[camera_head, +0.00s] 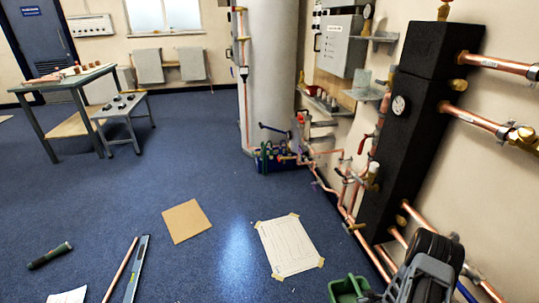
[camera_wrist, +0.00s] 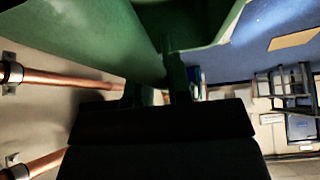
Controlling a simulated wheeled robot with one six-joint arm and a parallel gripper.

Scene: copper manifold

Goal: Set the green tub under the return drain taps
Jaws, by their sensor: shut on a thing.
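The green tub (camera_head: 346,290) shows at the bottom edge of the head view, partly cut off and partly behind my arm. In the wrist view the tub (camera_wrist: 85,40) fills the upper left and top. My gripper (camera_wrist: 160,92) is shut on the tub's near wall or rim; the exact grip is dark and hard to make out. In the head view my wrist hides the fingers. Small taps (camera_head: 372,172) with red and white handles sit on copper pipework left of the black insulated column. I cannot tell which taps are the return drains. The tub is apart from them, nearer to me.
Copper pipes (camera_head: 376,262) run low along the right wall beside the black column (camera_head: 395,150). A taped paper sheet (camera_head: 288,246) and a brown board (camera_head: 186,221) lie on the blue floor. A torch (camera_head: 50,256) and a spirit level (camera_head: 136,272) lie at left.

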